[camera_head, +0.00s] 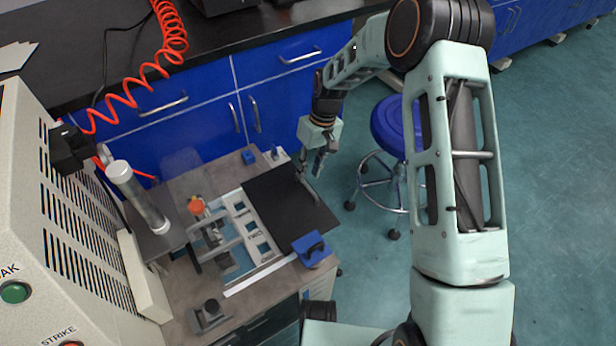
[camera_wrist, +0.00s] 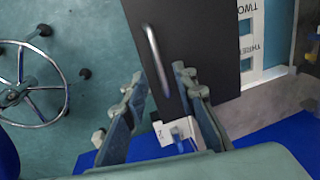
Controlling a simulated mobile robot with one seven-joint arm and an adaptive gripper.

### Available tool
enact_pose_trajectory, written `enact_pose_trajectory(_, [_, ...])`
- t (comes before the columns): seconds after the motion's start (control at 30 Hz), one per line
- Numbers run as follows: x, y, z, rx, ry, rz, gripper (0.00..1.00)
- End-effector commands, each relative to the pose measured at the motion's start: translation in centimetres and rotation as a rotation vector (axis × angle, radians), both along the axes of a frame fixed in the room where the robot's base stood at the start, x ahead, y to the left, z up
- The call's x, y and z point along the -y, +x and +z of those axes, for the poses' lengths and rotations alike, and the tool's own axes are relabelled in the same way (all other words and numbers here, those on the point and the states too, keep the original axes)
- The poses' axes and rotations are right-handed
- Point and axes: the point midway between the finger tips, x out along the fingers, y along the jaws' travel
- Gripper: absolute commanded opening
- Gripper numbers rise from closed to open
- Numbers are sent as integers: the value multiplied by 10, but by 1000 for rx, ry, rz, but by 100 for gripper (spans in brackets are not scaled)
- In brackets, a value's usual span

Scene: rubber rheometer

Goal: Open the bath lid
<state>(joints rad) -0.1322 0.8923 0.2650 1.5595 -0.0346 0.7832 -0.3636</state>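The bath lid (camera_head: 285,215) is a flat black panel on the bench, lying closed-looking beside a white frame with labelled square openings. Its metal bar handle (camera_head: 309,188) sits near the lid's right edge. In the wrist view the lid (camera_wrist: 205,45) fills the upper middle, with the handle (camera_wrist: 157,62) running along its left side. My gripper (camera_head: 318,168) is at the handle's far end, above the lid's right edge. In the wrist view my gripper (camera_wrist: 158,90) has its fingers apart, with the handle's near end showing between them. Contact with the handle cannot be told.
A blue stool (camera_head: 390,125) stands on the floor to the right. A blue block with a black knob (camera_head: 309,247) is near the lid's front corner. The beige machine (camera_head: 60,220) stands on the left, blue cabinets (camera_head: 285,90) behind. Open floor lies right of the bench.

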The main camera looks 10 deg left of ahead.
Motion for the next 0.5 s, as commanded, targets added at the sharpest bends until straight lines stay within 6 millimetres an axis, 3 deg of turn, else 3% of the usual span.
enact_pose_trajectory(0.23, [8, 8, 54, 4, 2, -2, 26])
enact_pose_trajectory(0.5, [13, 11, 82, 1, 1, -1, 26])
